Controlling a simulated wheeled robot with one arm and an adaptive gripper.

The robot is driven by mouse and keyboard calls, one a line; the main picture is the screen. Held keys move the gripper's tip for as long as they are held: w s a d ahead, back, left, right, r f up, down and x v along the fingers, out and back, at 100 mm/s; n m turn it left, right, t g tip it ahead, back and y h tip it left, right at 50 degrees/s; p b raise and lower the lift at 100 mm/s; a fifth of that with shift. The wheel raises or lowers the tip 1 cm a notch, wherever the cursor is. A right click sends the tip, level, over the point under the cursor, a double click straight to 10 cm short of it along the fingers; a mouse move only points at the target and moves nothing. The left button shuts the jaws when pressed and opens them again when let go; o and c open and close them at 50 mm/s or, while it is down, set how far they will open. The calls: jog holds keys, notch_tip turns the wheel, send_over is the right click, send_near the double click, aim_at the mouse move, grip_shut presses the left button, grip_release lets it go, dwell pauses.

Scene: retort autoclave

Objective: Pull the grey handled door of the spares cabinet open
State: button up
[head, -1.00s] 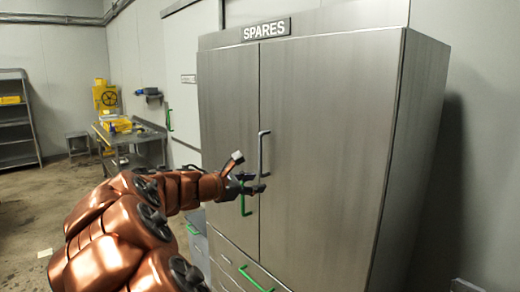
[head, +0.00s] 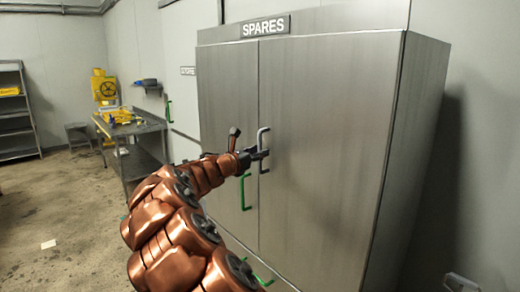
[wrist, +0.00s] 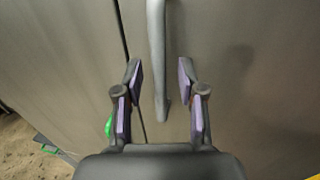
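The spares cabinet (head: 225,95) is tall brushed metal with two doors and a SPARES sign on top. Its right door (head: 325,150) carries the grey handle (head: 263,140), a vertical bar near the middle seam. The left door carries a green handle (head: 244,192). Both doors look shut. My gripper (head: 262,155) is at the grey handle's lower half. In the wrist view my gripper (wrist: 160,85) is open, with purple-padded fingers apart, and the grey handle (wrist: 158,60) lies between them in the picture, its lower end near the fingertips. I cannot tell whether they touch it.
A green drawer handle (head: 257,276) shows low on the cabinet. The floor at left is open. A wall flanks the cabinet's right side.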

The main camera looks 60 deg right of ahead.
jog(key=shift+d, duration=0.65)
jog(key=shift+c, duration=0.2)
grip_shut()
